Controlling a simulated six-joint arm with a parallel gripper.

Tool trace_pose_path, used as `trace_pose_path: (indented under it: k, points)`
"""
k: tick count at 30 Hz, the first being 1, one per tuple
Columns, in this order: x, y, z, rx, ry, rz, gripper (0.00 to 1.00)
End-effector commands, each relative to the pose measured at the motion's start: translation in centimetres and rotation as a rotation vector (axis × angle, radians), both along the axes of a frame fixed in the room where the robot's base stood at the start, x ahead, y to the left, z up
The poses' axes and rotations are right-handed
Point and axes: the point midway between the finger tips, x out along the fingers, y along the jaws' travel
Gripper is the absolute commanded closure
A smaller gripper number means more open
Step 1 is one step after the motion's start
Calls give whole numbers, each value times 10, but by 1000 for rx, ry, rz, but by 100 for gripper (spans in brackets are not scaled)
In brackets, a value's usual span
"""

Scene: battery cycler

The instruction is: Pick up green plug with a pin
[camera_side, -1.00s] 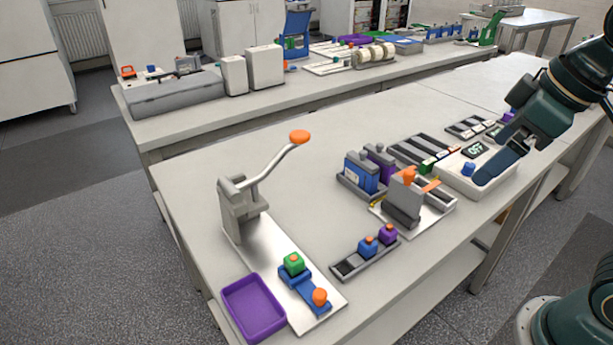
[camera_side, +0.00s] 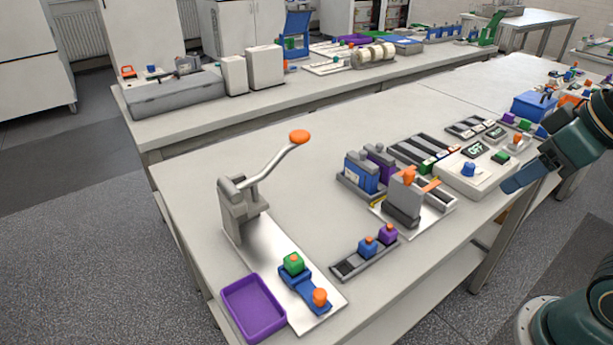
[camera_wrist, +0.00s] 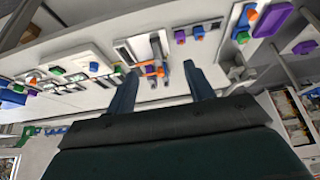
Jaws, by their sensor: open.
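A green block with a small orange-red pin on top (camera_side: 293,263) sits on a blue holder (camera_side: 303,287) on the lever press plate at the front left of the table. It also shows, small, as a green block in the wrist view (camera_wrist: 242,37), at the upper right. My gripper (camera_side: 512,185) is at the table's right front edge, far to the right of the green block. In the wrist view, my gripper's two fingers (camera_wrist: 160,75) are spread apart with nothing held between them.
The lever press (camera_side: 240,203) has a raised orange-knobbed handle. A purple tray (camera_side: 254,309) lies beside it. A dark rack (camera_side: 345,268) holds blue and purple blocks. A grey clamp fixture (camera_side: 404,205) and a white device (camera_side: 480,182) stand nearer my gripper. Bare table lies between press and fixture.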

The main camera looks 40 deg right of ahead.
Motion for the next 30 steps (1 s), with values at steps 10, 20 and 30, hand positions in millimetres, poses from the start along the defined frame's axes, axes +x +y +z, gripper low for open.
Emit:
trace_pose_path:
  k: [10, 20, 30]
  points:
    - [16, 10, 5, -18, 22, 100, 47]
    - [70, 46, 13, -67, 73, 430, 47]
    - [128, 95, 4, -98, 108, 814, 47]
